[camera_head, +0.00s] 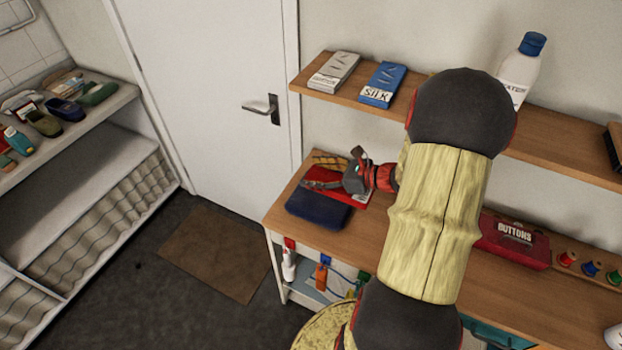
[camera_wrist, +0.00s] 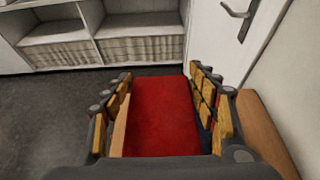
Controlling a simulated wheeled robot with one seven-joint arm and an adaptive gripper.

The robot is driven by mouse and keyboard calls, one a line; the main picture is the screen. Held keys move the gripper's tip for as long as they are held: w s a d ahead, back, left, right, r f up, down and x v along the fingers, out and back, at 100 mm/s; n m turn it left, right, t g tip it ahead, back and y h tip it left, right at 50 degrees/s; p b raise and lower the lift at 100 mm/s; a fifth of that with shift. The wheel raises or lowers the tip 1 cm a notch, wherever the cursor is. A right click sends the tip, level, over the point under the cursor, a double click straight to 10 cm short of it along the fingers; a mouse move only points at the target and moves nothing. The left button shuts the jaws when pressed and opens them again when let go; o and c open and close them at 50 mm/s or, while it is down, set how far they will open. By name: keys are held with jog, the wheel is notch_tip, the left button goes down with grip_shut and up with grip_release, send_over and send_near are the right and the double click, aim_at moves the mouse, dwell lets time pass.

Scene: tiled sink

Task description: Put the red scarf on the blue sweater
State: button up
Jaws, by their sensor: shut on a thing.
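In the wrist view the red scarf (camera_wrist: 162,105) fills the space between the two rows of finger pads of my gripper (camera_wrist: 160,72). My gripper is shut on the scarf. The blue sweater (camera_head: 317,210) is a dark navy folded cloth at the table's front left corner, just in front of the scarf. I cannot tell whether the scarf touches or overlaps it. A dark blue strip (camera_wrist: 206,137) shows beside the right finger.
A red buttons box (camera_head: 514,240) and thread spools stand farther right. A wall shelf (camera_head: 430,110) with boxes and a bottle (camera_head: 520,70) hangs above. My arm hides the table's middle.

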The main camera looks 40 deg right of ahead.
jog(key=w+d+f, duration=0.1)
jog(key=w+f, duration=0.1)
jog(key=w+d+f+b, duration=0.1)
jog(key=w+f, duration=0.1)
jog(key=w, duration=0.1)
jog(key=w+d+f+b, duration=0.1)
jog(key=w+f, duration=0.1)
jog(key=f, duration=0.1)
jog(key=shift+w+d+f, duration=0.1)
jog(key=shift+w+d, duration=0.15)
jog(key=shift+w, duration=0.1)
jog(key=shift+w+d+f+b, duration=0.1)
jog(key=shift+w+f+b, duration=0.1)
jog(key=shift+f, duration=0.7)
jog(key=shift+w+f+b, duration=0.1)
jog(key=shift+f+b, duration=0.05)
jog(key=shift+f, duration=0.75)
jog(key=shift+f, duration=0.15)
jog(key=o, duration=1.2)
